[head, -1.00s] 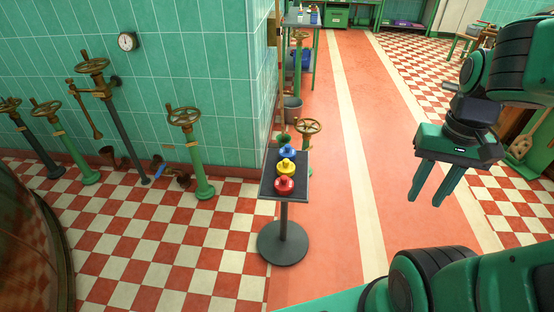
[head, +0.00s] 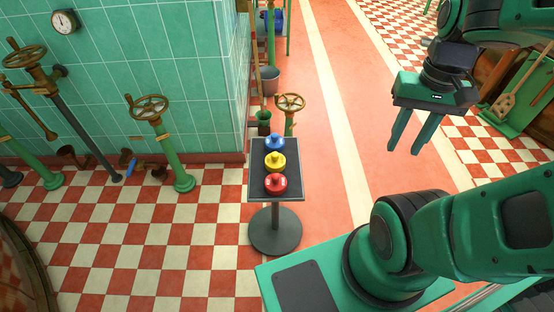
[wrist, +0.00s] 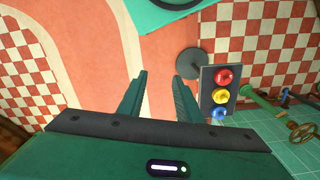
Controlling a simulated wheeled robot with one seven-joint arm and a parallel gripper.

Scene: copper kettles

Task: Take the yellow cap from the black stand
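The yellow cap (head: 275,161) sits in the middle of a row of three on the black stand (head: 289,190), a small tray on a post with a round base. The blue cap (head: 275,143) is behind it and the red cap (head: 276,183) in front. My gripper (head: 416,148) is open and empty, in the air to the right of the stand, fingers pointing down. In the wrist view, the yellow cap (wrist: 221,97) lies to the right of my open fingers (wrist: 160,85), between the red and blue caps.
A green valve post with a brass handwheel (head: 290,102) stands just behind the stand. Another handwheel post (head: 173,150) is by the tiled wall at left. A bucket (head: 269,79) is farther back. The red floor between stand and gripper is clear.

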